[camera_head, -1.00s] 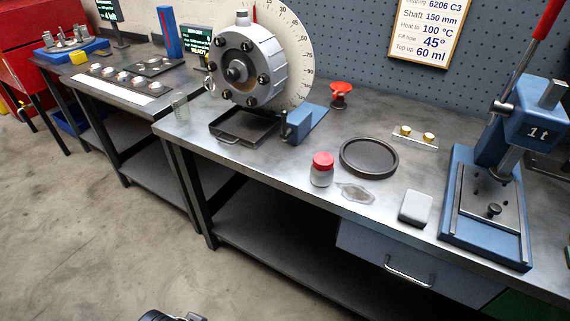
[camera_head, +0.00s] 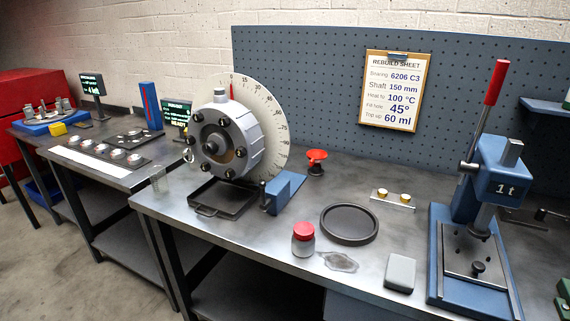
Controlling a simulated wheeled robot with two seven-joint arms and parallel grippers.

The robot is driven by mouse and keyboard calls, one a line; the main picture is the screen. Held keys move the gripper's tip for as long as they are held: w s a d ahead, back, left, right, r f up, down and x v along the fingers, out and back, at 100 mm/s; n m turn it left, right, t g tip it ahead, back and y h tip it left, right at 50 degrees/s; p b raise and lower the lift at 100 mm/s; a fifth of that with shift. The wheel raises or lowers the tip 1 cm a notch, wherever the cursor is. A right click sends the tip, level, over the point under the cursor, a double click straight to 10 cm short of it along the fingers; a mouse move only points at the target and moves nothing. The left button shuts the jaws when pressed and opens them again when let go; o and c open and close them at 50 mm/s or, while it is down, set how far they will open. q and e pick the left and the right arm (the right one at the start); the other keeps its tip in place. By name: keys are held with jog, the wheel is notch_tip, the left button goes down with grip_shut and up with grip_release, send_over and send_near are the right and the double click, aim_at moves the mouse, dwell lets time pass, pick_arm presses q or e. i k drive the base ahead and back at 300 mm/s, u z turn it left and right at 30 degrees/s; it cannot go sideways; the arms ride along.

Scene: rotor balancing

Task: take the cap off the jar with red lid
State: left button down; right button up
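The jar (camera_head: 303,245) stands upright on the metal bench, near its front edge. Its red lid (camera_head: 303,231) sits on top of the clear-grey body. Neither of my grippers shows in the view now, and nothing touches the jar.
A round dark tray (camera_head: 349,225) is right of the jar, and a grey patch (camera_head: 339,262) lies in front of it.

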aim_at(304, 248)
jog(key=k, duration=0.5)
jog(key=u, duration=1.6)
jog(key=i, duration=1)
jog(key=z, duration=2.3)
